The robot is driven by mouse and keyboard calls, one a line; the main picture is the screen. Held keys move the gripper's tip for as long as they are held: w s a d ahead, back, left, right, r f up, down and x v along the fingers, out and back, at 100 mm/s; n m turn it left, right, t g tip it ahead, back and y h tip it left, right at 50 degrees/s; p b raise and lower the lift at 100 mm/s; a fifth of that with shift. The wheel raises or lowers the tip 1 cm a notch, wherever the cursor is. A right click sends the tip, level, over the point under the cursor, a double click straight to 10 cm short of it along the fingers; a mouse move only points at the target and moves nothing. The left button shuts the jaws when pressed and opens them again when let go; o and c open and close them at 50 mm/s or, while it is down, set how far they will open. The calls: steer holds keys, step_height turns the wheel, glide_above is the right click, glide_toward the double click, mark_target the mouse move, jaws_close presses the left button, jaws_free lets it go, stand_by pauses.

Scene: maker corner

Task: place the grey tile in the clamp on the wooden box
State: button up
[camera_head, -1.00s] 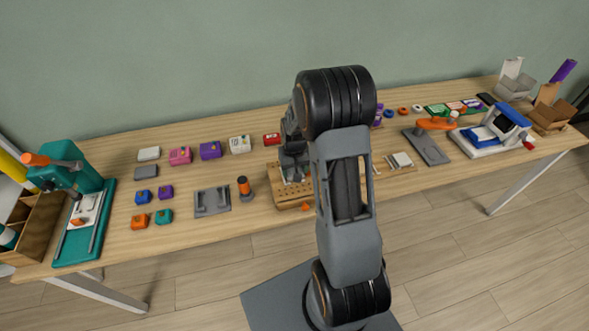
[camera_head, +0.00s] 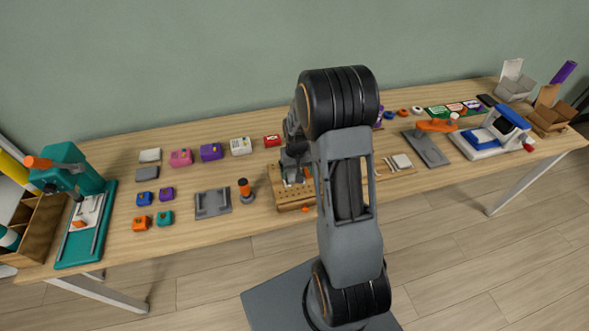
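My gripper (camera_head: 295,172) is low over the wooden box (camera_head: 293,203), a light brown block with rows of holes near the front middle of the bench. My arm hides much of the box's top and right side. The fingertips are small and dark, so I cannot tell whether they are open or hold anything. A small orange part (camera_head: 305,208) shows at the box's front; the rest of the clamp is not clear behind my gripper. A grey flat block (camera_head: 147,173) lies at the left. A pale grey tile (camera_head: 402,161) lies on a thin wooden board right of my arm.
A grey fixture plate (camera_head: 212,211) and an orange-topped post (camera_head: 245,190) stand left of the box. Several coloured blocks lie further left, by a teal press (camera_head: 112,225). An orange-handled clamp on a grey base (camera_head: 427,148) and a blue-white device (camera_head: 490,137) stand right.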

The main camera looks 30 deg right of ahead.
step_height(320, 180, up, 12)
steer(key=s+a+r+n+t, duration=0.1)
steer(key=s+a+r, duration=0.3)
steer(key=s, duration=0.4)
steer(key=s+a+r+n+t, duration=0.1)
steer(key=s+a+r+t, duration=0.2)
steer(key=s+a, duration=0.3)
steer(key=shift+s+r+n, duration=0.3)
steer(key=shift+s+r, duration=0.4)
steer(key=shift+s, duration=0.2)
steer(key=shift+c, duration=0.3)
